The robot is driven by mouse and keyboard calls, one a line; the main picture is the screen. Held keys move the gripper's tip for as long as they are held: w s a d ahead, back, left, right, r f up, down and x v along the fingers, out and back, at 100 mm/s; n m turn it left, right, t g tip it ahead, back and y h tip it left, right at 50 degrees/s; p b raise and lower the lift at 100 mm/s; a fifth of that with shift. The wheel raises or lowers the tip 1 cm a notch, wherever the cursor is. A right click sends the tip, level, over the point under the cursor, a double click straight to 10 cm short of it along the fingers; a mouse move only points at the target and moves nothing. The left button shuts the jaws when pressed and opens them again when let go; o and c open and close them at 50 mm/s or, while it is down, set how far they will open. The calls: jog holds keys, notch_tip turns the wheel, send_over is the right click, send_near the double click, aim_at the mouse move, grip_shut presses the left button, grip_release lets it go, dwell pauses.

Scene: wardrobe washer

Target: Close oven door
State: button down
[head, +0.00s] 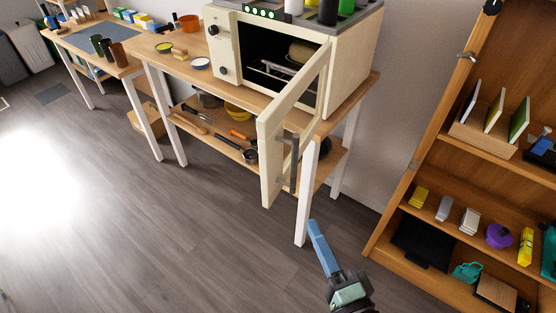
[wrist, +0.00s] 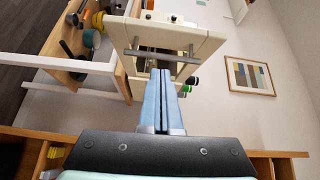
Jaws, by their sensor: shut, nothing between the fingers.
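The cream oven (head: 222,48) stands on a wooden table, its dark inside showing a rack and a brownish item. Its door (head: 270,150) is wide open, swung out from the right side of the opening toward me. A grey bar handle (head: 293,163) is on the door's outer face near its free edge. My gripper (head: 312,224) has blue fingers pressed together, empty, below and right of the handle in the head view. In the wrist view, the fingertips (wrist: 161,72) point at the door (wrist: 190,38), just below the handle bar (wrist: 160,56); contact cannot be told.
The table's white leg (head: 305,200) stands close to the door and gripper. A lower shelf holds utensils and a yellow bowl (head: 238,110). A wooden shelf unit (head: 400,210) with several items stands at the right. The floor (head: 150,220) at the left is clear.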

jog(key=p, duration=0.3)
send_near(271, 171)
jog(key=w, duration=0.5)
jog(key=shift+w+a+m, duration=0.15)
jog(key=shift+a, duration=0.3)
jog(key=shift+w+a+m, duration=0.15)
jog(key=shift+a, duration=0.3)
